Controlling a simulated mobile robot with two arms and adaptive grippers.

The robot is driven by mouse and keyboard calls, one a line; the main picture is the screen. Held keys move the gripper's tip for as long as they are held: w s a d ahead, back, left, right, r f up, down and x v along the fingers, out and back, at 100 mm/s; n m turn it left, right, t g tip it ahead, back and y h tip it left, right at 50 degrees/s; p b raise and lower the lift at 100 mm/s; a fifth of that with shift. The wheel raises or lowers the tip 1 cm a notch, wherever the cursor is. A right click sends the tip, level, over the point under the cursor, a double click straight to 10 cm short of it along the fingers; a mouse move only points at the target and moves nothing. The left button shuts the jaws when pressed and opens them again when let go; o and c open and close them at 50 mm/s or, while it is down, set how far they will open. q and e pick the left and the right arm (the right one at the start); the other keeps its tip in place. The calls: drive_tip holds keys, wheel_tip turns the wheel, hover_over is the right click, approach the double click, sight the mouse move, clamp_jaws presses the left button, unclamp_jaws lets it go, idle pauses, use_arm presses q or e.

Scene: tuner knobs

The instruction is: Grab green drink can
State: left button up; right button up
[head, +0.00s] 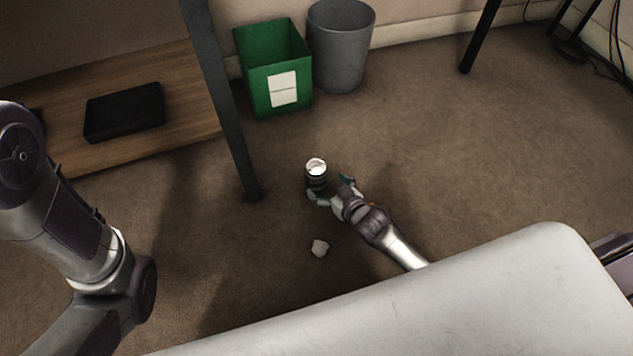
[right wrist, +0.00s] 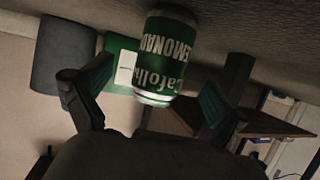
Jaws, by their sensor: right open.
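The green drink can (head: 316,176) stands upright on the brown carpet near the middle of the head view, its top pale. In the right wrist view the can (right wrist: 166,58) appears upside down, with white lettering, between the two fingers and beyond their tips. My right gripper (head: 331,191) is at the can's near right side in the head view. The right gripper (right wrist: 155,85) is open, one finger on each side of the can. I cannot tell whether a finger touches it. My left arm shows at the left of the head view, but its gripper is not in view.
A green bin (head: 272,68) and a grey bin (head: 341,47) stand at the back wall. A dark table leg (head: 222,100) rises left of the can.

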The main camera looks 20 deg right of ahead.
drive_tip(key=shift+w+a+f+b, duration=0.25)
drive_tip(key=shift+w+b, duration=0.1)
drive_tip(key=shift+b, duration=0.15)
drive_tip(key=b+x, duration=0.3)
drive_tip(key=x, duration=0.1)
drive_tip(key=shift+w+a+r+b, duration=0.1)
drive_tip(key=shift+w+r+b, duration=0.05)
drive_tip(key=shift+r+b, duration=0.2)
drive_tip(key=shift+w, duration=0.25)
drive_tip(key=c, duration=0.9)
